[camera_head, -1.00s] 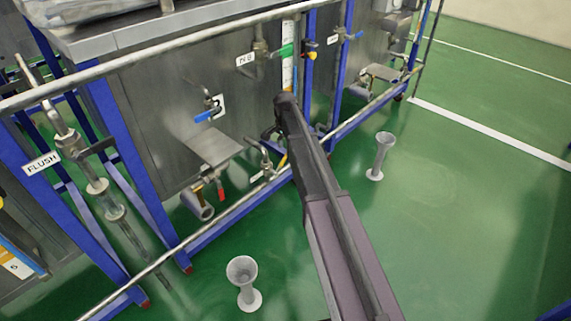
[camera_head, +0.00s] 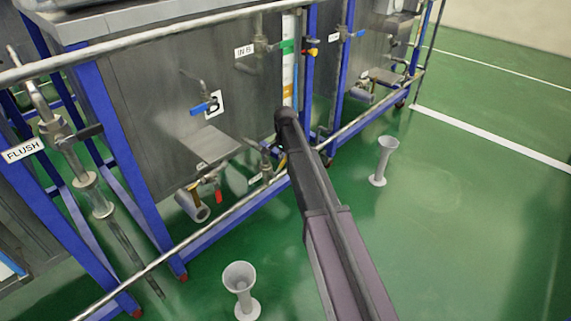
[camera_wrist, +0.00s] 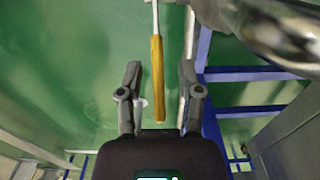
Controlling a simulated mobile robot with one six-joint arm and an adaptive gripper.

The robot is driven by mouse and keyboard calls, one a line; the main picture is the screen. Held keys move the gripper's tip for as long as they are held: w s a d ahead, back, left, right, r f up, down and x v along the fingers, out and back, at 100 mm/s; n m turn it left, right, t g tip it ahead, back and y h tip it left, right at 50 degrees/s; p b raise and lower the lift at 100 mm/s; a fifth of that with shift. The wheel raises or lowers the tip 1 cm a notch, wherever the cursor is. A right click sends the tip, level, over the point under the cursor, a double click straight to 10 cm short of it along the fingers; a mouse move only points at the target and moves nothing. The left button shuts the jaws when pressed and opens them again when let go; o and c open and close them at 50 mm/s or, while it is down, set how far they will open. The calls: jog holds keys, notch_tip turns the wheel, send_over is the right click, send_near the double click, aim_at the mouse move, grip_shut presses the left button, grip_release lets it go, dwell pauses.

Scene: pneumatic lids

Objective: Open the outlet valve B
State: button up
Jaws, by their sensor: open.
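In the wrist view my gripper (camera_wrist: 160,88) is open, with one finger on each side of a long yellow handle (camera_wrist: 157,80). The handle runs lengthwise between the fingers, with a gap visible on both sides. Its thin metal stem continues upward towards a shiny pipe (camera_wrist: 270,30). In the head view the tank marked B (camera_head: 150,130) carries a blue-handled valve (camera_head: 203,108) and, lower down, a red-handled valve (camera_head: 218,196). A low pipe fitting (camera_head: 265,165) is beside my arm. My arm hides most of the gripper there; I cannot tell which valve is the outlet.
A metal rail (camera_head: 150,262) runs low along the tank front, and another rail (camera_head: 130,42) runs above. Blue frame legs (camera_head: 120,160) stand at the left. Two grey funnel stands (camera_head: 240,285) and (camera_head: 383,160) are on the green floor. Open floor lies at the right.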

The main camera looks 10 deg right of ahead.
dwell(0.3)
grip_shut()
jog(key=shift+d, duration=0.25)
